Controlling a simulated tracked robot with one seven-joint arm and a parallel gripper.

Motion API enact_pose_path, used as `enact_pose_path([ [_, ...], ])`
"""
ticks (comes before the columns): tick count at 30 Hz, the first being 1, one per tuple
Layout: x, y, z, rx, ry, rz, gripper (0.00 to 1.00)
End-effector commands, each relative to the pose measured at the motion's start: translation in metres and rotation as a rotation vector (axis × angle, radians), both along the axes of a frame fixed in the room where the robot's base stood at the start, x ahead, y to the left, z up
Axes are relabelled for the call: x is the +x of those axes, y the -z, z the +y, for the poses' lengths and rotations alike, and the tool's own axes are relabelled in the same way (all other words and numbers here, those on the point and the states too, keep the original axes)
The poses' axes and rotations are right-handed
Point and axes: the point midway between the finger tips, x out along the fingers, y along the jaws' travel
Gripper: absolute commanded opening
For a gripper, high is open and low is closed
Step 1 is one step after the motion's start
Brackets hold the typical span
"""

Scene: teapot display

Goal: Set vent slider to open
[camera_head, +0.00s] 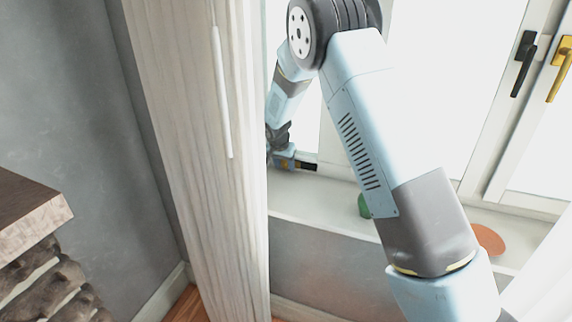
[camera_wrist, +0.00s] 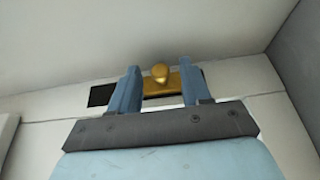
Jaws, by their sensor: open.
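The vent slider is a brass plate (camera_wrist: 165,87) with a round brass knob (camera_wrist: 160,71), set in a pale wall in the wrist view. A black vent opening (camera_wrist: 102,95) shows to the left of the plate; my left finger hides part of the border between them. My gripper (camera_wrist: 160,67) is open, one finger on each side of the knob, with gaps to both. In the head view, my gripper (camera_head: 284,161) is at the vent, low by the window; a dark part of the vent (camera_head: 308,167) shows to its right. The knob cannot be made out there.
A tall pale wooden cabinet (camera_head: 195,130) stands left of my arm, close to the gripper. The window sill (camera_head: 310,212) holds a green object (camera_head: 364,206) and an orange-brown round object (camera_head: 488,240), both partly behind my arm. Window handles (camera_head: 523,62) are at upper right.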

Motion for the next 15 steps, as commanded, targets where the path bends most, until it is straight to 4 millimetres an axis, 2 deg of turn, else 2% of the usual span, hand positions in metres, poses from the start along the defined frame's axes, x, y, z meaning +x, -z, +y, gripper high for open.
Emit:
enact_pose_path([
  [2, 0.0, 0.0, -0.0002, 0.0, 0.0, 0.0, 0.43],
  [15, 0.0, -0.0002, -0.0004, 0.0, 0.0, 0.0, 0.01],
])
